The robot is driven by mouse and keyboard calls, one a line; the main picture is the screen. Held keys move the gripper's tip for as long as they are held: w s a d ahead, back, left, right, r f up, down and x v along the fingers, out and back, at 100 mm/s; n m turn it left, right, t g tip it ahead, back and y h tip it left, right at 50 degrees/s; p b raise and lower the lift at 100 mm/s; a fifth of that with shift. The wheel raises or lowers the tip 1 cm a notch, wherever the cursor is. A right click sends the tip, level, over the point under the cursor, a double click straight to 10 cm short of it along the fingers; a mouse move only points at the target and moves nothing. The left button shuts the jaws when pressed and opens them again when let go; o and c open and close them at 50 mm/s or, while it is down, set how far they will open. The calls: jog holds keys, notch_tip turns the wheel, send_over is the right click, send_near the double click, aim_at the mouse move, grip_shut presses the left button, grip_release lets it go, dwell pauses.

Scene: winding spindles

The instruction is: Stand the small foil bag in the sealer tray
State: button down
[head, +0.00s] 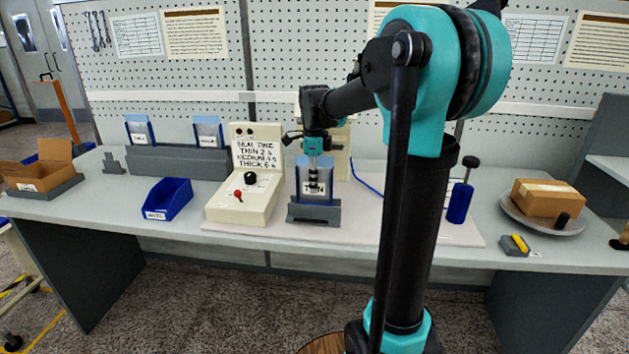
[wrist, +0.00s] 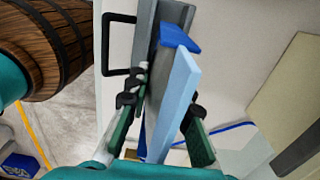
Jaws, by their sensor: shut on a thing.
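The small foil bag (head: 312,187), with blue edges and a label that seems to read THIN, stands upright at the grey sealer tray (head: 313,214). My gripper (head: 314,178) comes down over the bag from above and is shut on it. In the wrist view my gripper (wrist: 162,103) has one finger on each side of the bag (wrist: 172,102). The bag's lower edge meets the grey tray (wrist: 178,14) there. I cannot tell whether the bag rests fully on the tray floor.
The cream sealer box (head: 240,204) with a knob and red lever stands just left of the tray. A blue bin (head: 167,199) and a grey rack (head: 176,162) with two bags are further left. A blue-handled tool (head: 459,203) and a carton (head: 548,197) on a round plate are right.

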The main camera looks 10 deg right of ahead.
jog(key=shift+f, duration=1.45)
jog(key=c, duration=1.3)
grip_release()
jog(key=shift+o, duration=0.2)
jog(key=shift+r, duration=0.1)
notch_tip(320, 180, up, 12)
jog(key=shift+f, duration=0.1)
